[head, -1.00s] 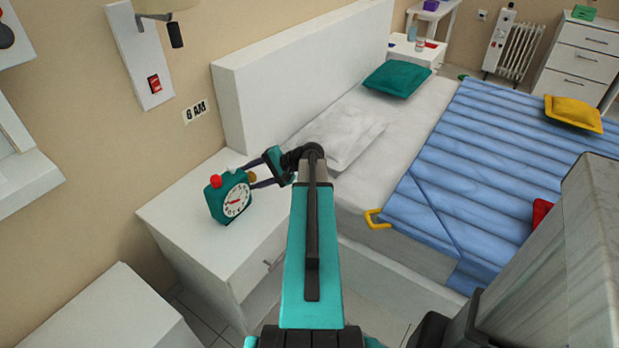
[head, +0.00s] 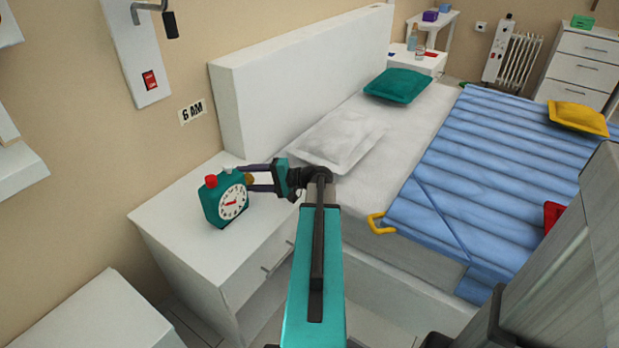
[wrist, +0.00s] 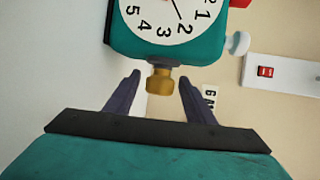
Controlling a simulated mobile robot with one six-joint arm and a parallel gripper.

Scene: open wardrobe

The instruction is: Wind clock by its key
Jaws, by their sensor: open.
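The teal alarm clock (head: 218,212) stands upright on the white bedside cabinet (head: 180,230), its white dial (head: 233,202) facing the camera and a red button on top. Its brass key (wrist: 159,81) sticks out of the clock's side; in the head view the key (head: 249,179) is at the clock's right. My gripper (head: 254,179) reaches in from the right. In the wrist view my gripper (wrist: 160,88) is open, with one finger on each side of the key and a visible gap to both. The clock (wrist: 202,45) shows only partly there.
A "6 AM" sign (head: 192,112) and a red switch (head: 150,80) are on the wall behind. The bed (head: 400,130) with a blue cover lies to the right. The cabinet top in front of the clock is clear.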

